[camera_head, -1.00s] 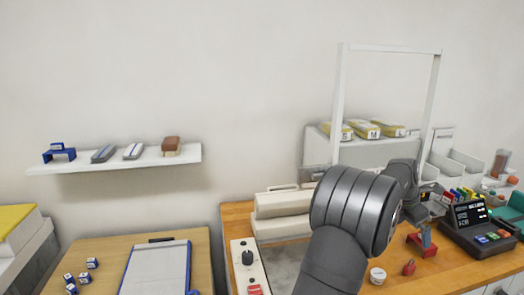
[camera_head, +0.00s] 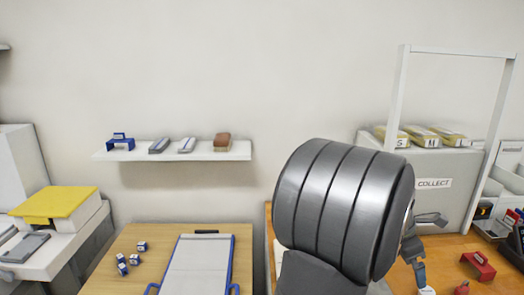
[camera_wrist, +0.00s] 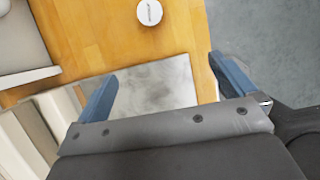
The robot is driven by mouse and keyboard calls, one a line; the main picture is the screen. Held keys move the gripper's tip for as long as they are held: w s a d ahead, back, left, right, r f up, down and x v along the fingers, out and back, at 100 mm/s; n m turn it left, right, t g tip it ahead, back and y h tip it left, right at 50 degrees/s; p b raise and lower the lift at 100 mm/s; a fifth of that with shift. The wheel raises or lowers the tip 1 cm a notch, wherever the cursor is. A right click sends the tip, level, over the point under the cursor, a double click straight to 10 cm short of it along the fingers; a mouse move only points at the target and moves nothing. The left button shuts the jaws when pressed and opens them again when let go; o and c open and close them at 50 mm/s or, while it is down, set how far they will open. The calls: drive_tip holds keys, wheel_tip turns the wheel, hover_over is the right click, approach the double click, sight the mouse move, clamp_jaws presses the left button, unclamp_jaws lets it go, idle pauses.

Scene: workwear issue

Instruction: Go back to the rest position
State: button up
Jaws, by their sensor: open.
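My gripper (camera_wrist: 168,88) shows in the wrist view with its two blue-grey fingers wide apart and nothing between them. It is above the wooden counter (camera_wrist: 90,40) and a grey metal plate (camera_wrist: 160,88) near the counter's edge. In the head view my arm's large dark grey joint fills the lower right middle. Part of my gripper (camera_head: 417,272) shows small behind it, over the wooden counter; the arm hides much of what is there.
A red stapler-like item (camera_head: 478,265) is at right. A round white tin (camera_wrist: 149,12) sits on the counter.

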drive_tip(key=shift+s+a+f, duration=0.1)
drive_tip(key=shift+s+a, duration=0.15)
drive_tip(key=shift+a, duration=0.4)
drive_tip(key=shift+s+a+f, duration=0.1)
drive_tip(key=shift+s+a, duration=0.15)
drive_tip(key=shift+a, duration=0.35)
drive_tip(key=shift+s+a+f, duration=0.1)
drive_tip(key=shift+s+a, duration=0.15)
drive_tip(key=shift+a, duration=0.4)
